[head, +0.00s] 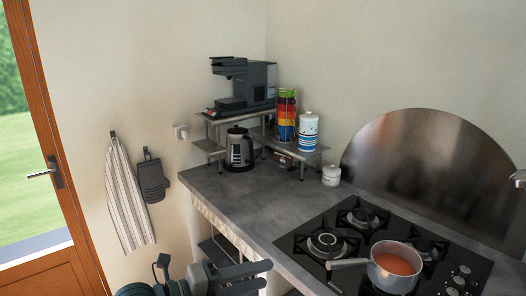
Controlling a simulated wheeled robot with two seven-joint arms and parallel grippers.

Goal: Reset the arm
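My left gripper (266,275) is at the bottom of the head view, left of the counter (227,208) and low beside its front side. Its two dark fingers point right with a gap between them, and nothing shows in the gap. Part of my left arm (165,284) shows at the bottom edge. My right gripper and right arm are not in view.
A saucepan (396,262) of orange-red liquid sits on the gas hob (327,269), its handle pointing left. A kettle (239,149), a small white jar (331,175) and a shelf with a coffee machine (262,82) stand farther back. A towel (127,195) hangs left.

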